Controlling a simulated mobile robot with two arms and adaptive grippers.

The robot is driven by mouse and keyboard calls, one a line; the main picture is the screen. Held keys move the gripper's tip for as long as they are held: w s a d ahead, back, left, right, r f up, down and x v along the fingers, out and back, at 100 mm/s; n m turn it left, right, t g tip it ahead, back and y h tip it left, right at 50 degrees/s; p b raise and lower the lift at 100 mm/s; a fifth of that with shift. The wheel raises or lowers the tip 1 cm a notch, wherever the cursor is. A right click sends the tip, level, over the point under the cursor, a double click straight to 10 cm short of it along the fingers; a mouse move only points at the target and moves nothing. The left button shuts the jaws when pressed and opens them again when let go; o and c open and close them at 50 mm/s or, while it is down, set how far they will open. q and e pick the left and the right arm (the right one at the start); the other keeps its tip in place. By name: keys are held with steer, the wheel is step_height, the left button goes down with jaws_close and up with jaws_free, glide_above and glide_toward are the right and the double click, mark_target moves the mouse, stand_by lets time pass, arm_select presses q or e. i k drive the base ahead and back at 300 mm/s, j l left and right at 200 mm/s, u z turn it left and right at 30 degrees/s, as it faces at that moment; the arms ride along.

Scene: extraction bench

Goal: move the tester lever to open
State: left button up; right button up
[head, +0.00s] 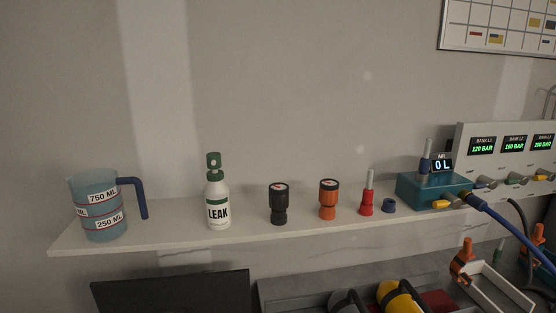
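A teal box (418,194) with a small display reading 0 L stands at the right part of the shelf; it looks like the tester. A short yellow lever (440,204) sticks out at its front, beside a brass-coloured fitting with a blue hose (516,231). I cannot tell from the lever whether it is open or shut. A blue and grey upright piece (426,158) stands on top of the box. Neither of my grippers shows in the head view.
A panel (505,140) with BAR displays is at right. Trays sit below.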

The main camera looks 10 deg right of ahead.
mark_target(447, 199)
steer(key=z, duration=1.25)
